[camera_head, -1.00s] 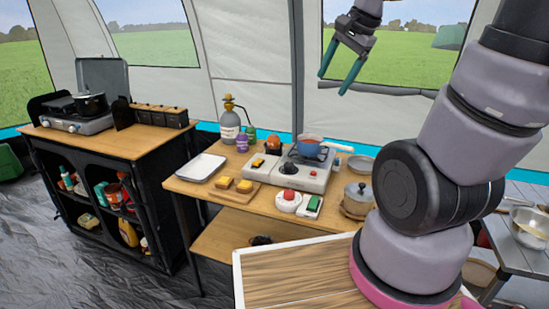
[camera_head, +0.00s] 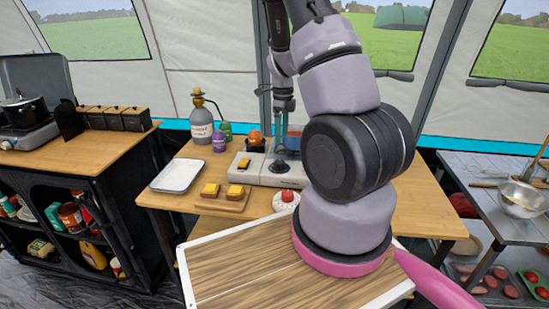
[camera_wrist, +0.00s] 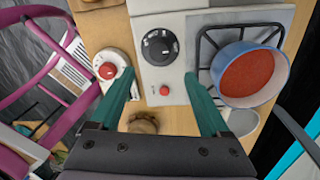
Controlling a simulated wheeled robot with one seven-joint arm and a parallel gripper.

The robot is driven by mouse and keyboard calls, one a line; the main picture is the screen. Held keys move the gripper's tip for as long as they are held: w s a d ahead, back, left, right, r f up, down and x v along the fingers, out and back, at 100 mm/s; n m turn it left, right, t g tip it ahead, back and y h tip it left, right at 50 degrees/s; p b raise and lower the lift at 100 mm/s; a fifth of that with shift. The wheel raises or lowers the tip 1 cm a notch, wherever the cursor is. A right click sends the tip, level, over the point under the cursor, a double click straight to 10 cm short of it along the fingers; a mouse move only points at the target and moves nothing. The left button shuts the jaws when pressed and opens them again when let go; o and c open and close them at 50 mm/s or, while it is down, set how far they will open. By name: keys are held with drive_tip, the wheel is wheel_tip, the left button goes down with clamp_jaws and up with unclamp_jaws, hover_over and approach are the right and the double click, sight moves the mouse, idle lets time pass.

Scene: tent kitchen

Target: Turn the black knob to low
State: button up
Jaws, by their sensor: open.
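The black knob (camera_wrist: 160,47) is on the light grey stove panel (camera_wrist: 185,22) in the wrist view, with pale marks around it. It also shows in the head view (camera_head: 279,168), small, so its setting is hard to read. My gripper (camera_wrist: 159,75) has its two teal fingers spread apart and nothing between them. In the wrist view the knob appears just beyond the fingertips, between their lines. In the head view my gripper (camera_head: 284,130) points down above the stove (camera_head: 250,170), apart from the knob. My arm hides the stove's right part.
A blue pot (camera_wrist: 284,78) with red contents sits on the burner grate right of the knob. A small red button (camera_wrist: 164,90) is beside the knob. A white timer (camera_head: 286,200), bread on a board (camera_head: 232,206) and a white tray (camera_head: 177,176) are nearby.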

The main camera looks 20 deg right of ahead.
sight(281, 161)
drive_tip(key=f, duration=1)
drive_tip(key=shift+s+a, duration=0.25)
drive_tip(key=shift+r, duration=0.1)
clamp_jaws()
